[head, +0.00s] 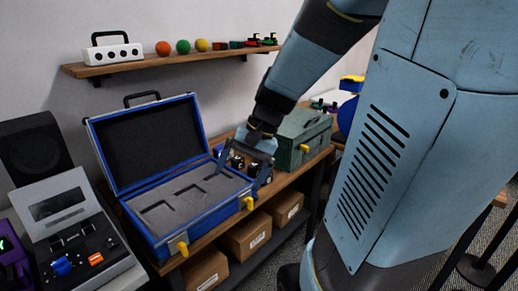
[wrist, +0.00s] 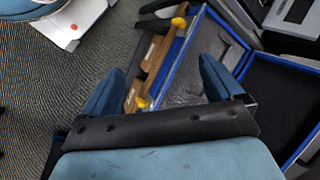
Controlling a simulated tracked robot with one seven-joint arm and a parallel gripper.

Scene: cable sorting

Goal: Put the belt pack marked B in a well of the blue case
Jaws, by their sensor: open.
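The blue case (head: 151,228) stands open on the bench in the head view, its lid up at the back. Its grey foam has several dark wells (head: 189,192), and I see no pack in them. My gripper (head: 242,170) is open and points down just right of the case. Small dark items (head: 237,161), possibly belt packs, show between and behind its fingers, partly hidden. I cannot read a B on any of them. In the wrist view my open gripper (wrist: 160,72) has the blue case (wrist: 238,58) to its right. No belt pack is clear there.
A green case (head: 304,133) stands right of my gripper. A grey device with knobs (head: 75,235) and a black speaker (head: 33,150) are left of the blue case. A shelf (head: 150,64) with small items is above. Cardboard boxes (head: 246,236) sit below the bench.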

